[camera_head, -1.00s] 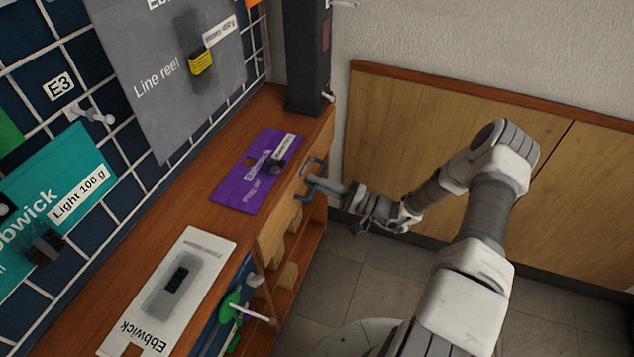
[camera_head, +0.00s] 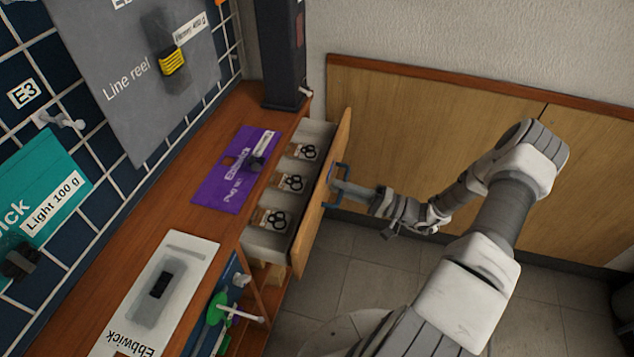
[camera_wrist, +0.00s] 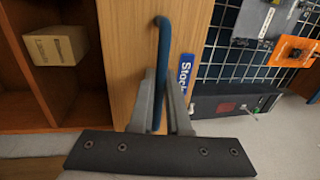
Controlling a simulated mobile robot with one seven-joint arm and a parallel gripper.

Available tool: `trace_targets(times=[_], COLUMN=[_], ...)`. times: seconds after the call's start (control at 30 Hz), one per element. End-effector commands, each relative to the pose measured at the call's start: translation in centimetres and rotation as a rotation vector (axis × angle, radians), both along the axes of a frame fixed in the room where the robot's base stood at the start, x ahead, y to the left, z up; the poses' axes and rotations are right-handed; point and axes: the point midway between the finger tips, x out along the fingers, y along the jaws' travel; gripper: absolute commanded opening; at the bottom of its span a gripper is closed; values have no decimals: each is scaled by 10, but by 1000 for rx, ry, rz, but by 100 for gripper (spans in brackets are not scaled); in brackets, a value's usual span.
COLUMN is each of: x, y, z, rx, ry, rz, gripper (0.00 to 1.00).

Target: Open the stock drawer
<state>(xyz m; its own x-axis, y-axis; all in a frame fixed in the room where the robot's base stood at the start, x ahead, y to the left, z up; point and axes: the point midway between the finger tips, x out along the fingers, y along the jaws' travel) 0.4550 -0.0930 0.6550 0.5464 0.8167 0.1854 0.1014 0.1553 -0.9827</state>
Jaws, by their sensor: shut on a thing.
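The stock drawer (camera_head: 320,205) stands pulled out from the wooden bench in the head view. Its inside shows several small packs with black ring shapes (camera_head: 291,182). A blue bar handle (camera_head: 340,185) is on its wooden front. My gripper (camera_head: 345,187) is at this handle. In the wrist view my gripper (camera_wrist: 163,105) is shut on the blue handle (camera_wrist: 163,55), with one finger on each side. A blue label (camera_wrist: 185,75) reading "Stock", partly hidden, is on the drawer front beside the handle.
A purple card (camera_head: 237,170) and a white Ebbwick card (camera_head: 160,290) lie on the bench top (camera_head: 120,240). A dark post (camera_head: 283,55) stands at the bench's far end. Wood wall panels (camera_head: 430,140) are behind my arm. Tiled floor (camera_head: 365,265) is clear below the drawer.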

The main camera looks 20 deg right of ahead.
Motion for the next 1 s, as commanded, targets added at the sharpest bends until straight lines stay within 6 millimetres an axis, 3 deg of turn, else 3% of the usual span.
trace_targets(times=[0.2, 0.4, 0.63, 1.0], x=[-27, -44, -52, -53], y=[-43, -67, -79, -80], z=[-2, -1, -1, 0], rx=[-2, -1, -1, -1], ry=[0, 0, 0, 0], rz=[-4, -3, -1, -1], gripper=[0, 0, 0, 0])
